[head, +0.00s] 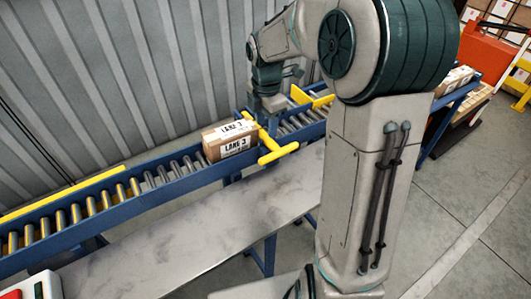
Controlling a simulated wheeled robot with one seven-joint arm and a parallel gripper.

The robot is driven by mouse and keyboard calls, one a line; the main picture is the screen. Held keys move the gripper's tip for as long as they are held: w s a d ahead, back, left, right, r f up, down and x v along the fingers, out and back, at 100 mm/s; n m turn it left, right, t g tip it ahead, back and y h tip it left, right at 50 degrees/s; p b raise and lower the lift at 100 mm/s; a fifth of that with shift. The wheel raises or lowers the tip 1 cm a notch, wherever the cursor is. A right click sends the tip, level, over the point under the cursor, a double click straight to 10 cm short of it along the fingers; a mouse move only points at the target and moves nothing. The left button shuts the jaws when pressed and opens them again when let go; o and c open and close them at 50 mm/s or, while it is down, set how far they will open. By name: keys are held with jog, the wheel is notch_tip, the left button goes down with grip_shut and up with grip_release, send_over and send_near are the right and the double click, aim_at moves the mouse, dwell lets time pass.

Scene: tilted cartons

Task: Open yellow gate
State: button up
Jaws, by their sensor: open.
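A yellow gate (275,149) with a T-shaped handle stands at the near side of the roller conveyor, in the middle of the head view. A brown carton (229,142) with white "LANE 3" labels sits on the rollers just left of the gate and looks close against it. My gripper (266,113) is over the conveyor, behind the handle and to the right of the carton. It is open and points down. Its fingertips are small and partly hidden, so I cannot tell whether they touch the gate.
The blue-framed conveyor (180,183) runs from lower left to upper right. Another yellow piece (312,99) lies farther along it. A grey bench (190,240) stands in front, with a corrugated wall behind. More cartons (455,79) sit at upper right, beyond my arm.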

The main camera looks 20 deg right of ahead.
aim_at(266, 157)
notch_tip(266, 157, down, 13)
jog(key=shift+r, duration=0.2)
jog(key=shift+r, duration=0.1)
grip_shut()
